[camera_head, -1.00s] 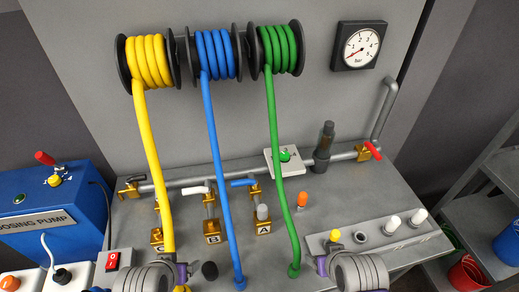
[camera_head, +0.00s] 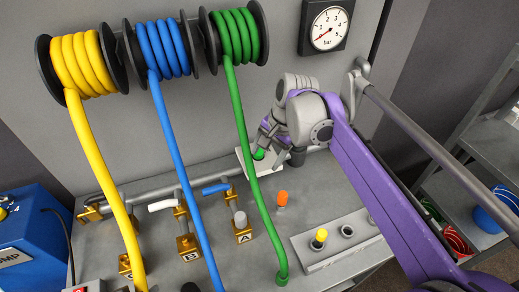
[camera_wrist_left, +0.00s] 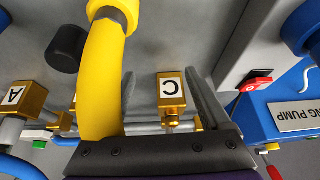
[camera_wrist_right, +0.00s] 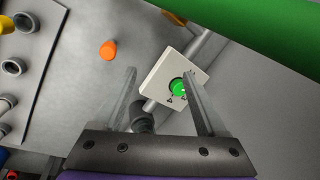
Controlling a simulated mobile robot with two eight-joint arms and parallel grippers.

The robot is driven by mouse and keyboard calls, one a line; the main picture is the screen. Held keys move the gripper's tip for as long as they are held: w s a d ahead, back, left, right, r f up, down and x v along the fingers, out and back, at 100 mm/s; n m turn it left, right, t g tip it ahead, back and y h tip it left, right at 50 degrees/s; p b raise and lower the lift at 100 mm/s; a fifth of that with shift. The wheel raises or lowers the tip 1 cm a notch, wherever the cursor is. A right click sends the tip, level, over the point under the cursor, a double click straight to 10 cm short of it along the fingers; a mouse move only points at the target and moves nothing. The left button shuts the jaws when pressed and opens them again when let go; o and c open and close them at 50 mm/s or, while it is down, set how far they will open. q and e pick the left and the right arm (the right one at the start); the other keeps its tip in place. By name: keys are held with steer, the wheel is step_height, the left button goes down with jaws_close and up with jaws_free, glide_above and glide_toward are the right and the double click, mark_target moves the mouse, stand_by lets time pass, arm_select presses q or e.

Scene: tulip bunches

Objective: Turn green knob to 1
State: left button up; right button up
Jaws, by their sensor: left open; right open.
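The green knob (camera_head: 259,154) is on a white plate (camera_head: 243,162) on the pipe behind the bench, partly behind the green hose. In the right wrist view, the green knob (camera_wrist_right: 180,87) shows near the right finger, on the white plate (camera_wrist_right: 163,73) with small dark marks too small to read. My right gripper (camera_wrist_right: 160,77) is open and empty, facing the plate; contact cannot be told. In the head view it is partly hidden by its own wrist. My left gripper (camera_wrist_left: 160,74) is open, near the yellow hose (camera_wrist_left: 103,75) and the brass block marked C (camera_wrist_left: 171,90).
The green hose (camera_head: 240,130) hangs in front of the plate's left part. An orange knob (camera_head: 282,198) and a panel with a yellow cap (camera_head: 319,236) lie nearer. The blue hose (camera_head: 178,150) hangs left. A gauge (camera_head: 327,27) is on the wall.

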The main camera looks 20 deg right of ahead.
mark_target(261, 151)
arm_select(q)
steer(key=shift+s+f+b, duration=0.15)
steer(key=shift+f+b, duration=0.25)
steer(key=shift+f, duration=0.35)
arm_select(e)
steer(key=w+d+r+m+g+y, duration=0.1)
steer(key=w+d+r+m+y, duration=0.1)
steer(key=w+d+m, duration=0.6)
arm_select(q)
steer(key=shift+s+f+b, duration=0.15)
steer(key=shift+f+b, duration=0.25)
steer(key=shift+f, duration=0.05)
arm_select(e)
steer(key=x, duration=0.7)
steer(key=a+x, duration=0.1)
steer(key=x, duration=0.3)
steer(key=shift+w+a, duration=0.15)
steer(key=shift+w, duration=0.25)
jaws_close()
